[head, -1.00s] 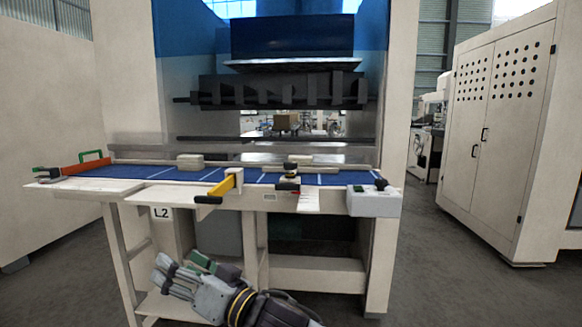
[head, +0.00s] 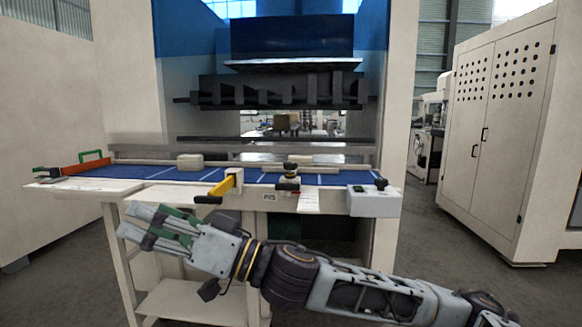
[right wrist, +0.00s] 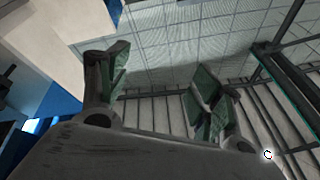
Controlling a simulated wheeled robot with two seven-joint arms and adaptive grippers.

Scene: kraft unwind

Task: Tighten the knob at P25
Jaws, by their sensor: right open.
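A small plate reading P25 (head: 268,197) is on the front edge of the blue-topped table. Just right of it, a dark knob (head: 289,171) with a yellowish part stands at the table's front edge; its details are too small to tell. My right gripper (head: 128,221) is in front of and below the table's left half, pointing left, apart from the knob. It is open and empty; its green-padded fingers also show apart in the right wrist view (right wrist: 162,88). My left gripper is not in view.
A yellow-handled clamp (head: 220,189) stands left of the P25 plate. A white box (head: 374,204) with a black knob on top (head: 381,184) is at the right end. An orange bar (head: 86,168) lies at the left. A white cabinet (head: 500,140) stands at right.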

